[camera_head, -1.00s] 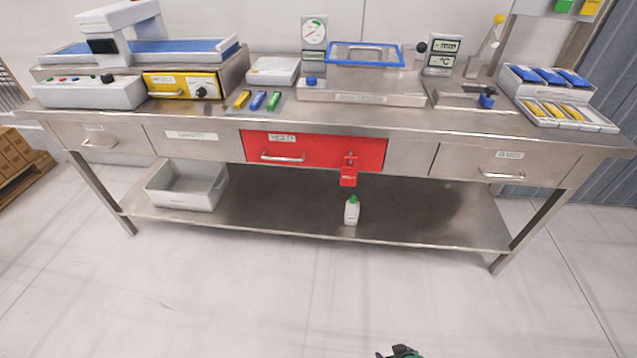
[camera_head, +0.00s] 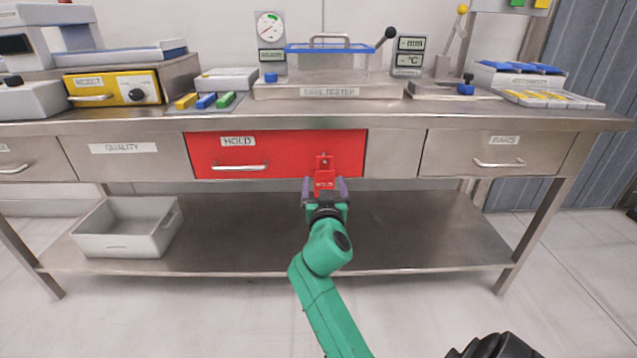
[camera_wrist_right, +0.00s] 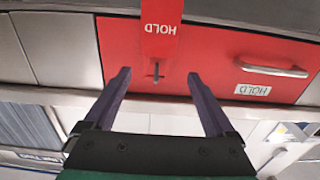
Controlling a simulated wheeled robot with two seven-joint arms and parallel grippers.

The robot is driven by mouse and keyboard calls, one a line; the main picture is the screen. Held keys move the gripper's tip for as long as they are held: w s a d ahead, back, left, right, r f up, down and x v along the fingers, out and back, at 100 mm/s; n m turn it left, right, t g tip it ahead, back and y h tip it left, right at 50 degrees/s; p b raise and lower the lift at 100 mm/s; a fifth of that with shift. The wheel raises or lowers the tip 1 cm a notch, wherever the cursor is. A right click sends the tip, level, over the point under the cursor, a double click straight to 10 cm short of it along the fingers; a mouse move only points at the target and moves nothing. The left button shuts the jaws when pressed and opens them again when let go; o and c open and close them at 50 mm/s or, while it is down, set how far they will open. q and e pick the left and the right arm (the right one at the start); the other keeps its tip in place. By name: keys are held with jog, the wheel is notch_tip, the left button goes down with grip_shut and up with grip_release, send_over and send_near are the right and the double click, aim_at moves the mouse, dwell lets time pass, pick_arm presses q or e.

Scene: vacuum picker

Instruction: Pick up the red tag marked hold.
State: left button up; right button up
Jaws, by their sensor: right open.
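The red tag (camera_head: 324,174), marked HOLD, hangs on a small peg at the front of the red HOLD drawer (camera_head: 290,150). In the right wrist view the tag (camera_wrist_right: 161,32) appears upside down, its lettering inverted and its far end cut off by the top edge. My right gripper (camera_head: 325,187) is open in front of the drawer, one finger on each side of the tag in the head view. In the wrist view its fingertips (camera_wrist_right: 160,75) flank the peg, with visible gaps and nothing between them held. My left gripper is not in view.
The drawer handle (camera_head: 240,167) projects left of the tag. The steel bench top (camera_head: 400,118) overhangs the drawers and carries several instruments. A grey bin (camera_head: 125,228) stands on the lower shelf (camera_head: 420,235) at left. The shelf's right part looks clear.

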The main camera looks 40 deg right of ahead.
aim_at(324, 171)
jog(key=x, duration=0.8)
jog(key=shift+s+d+r, duration=0.1)
jog(key=shift+s+d, duration=0.05)
jog(key=shift+s, duration=0.05)
jog(key=c, duration=1.4)
